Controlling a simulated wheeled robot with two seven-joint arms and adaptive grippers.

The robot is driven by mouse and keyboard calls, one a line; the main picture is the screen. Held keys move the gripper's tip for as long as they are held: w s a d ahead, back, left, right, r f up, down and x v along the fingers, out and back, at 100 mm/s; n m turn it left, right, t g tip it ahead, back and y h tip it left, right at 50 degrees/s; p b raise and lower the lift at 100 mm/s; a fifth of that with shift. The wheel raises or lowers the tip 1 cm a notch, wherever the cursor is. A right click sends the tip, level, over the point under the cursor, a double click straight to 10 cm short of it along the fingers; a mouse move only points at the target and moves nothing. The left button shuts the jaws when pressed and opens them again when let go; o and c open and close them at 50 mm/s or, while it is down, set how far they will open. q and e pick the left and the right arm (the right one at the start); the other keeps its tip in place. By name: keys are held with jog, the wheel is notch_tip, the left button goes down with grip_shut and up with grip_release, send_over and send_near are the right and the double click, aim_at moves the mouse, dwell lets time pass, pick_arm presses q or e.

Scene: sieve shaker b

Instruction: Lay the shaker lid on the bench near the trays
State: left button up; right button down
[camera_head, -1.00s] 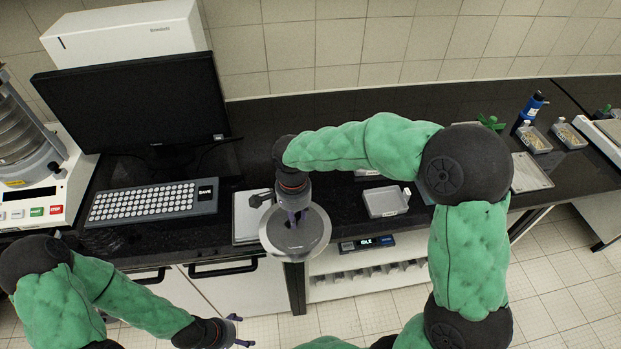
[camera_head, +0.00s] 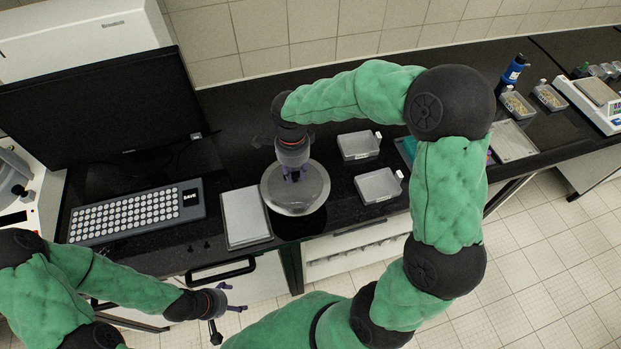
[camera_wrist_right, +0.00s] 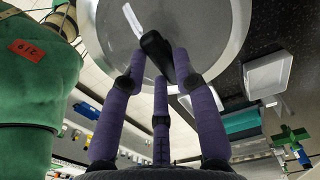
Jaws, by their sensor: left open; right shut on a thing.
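The shaker lid (camera_head: 312,203) is a round grey metal disc with a broad rim. My right gripper (camera_head: 291,176) is above its middle in the head view, shut on its dark central knob (camera_wrist_right: 155,52), which shows between the purple fingers in the right wrist view. The lid is over the bench's front part, left of two grey trays, a back one (camera_head: 359,145) and a front one (camera_head: 378,186). I cannot tell whether the lid touches the bench. My left gripper (camera_head: 236,298) is open and empty, low in front of the bench.
A flat grey plate (camera_head: 245,216) lies just left of the lid. A keyboard (camera_head: 137,211) and monitor (camera_head: 95,105) stand further left. Sample trays (camera_head: 517,105), a blue-capped bottle (camera_head: 513,71) and a balance (camera_head: 592,103) are at the right. Dark bench (camera_head: 245,110) is clear behind the lid.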

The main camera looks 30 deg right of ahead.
aim_at(310, 174)
jog(key=d+f, duration=0.1)
jog(key=f, duration=0.1)
jog(key=d+f, duration=0.4)
jog(key=shift+w+d, duration=0.2)
jog(key=shift+w, duration=0.2)
notch_tip(310, 174, down, 3)
jog(key=shift+w+d+f+b, duration=0.1)
jog(key=shift+d+f+b, duration=0.1)
jog(key=shift+b, duration=0.15)
jog(key=shift+a+r, duration=0.1)
jog(key=shift+f, duration=0.2)
jog(key=c, duration=1)
grip_release()
jog(key=shift+o, duration=0.2)
jog(key=shift+r, duration=0.15)
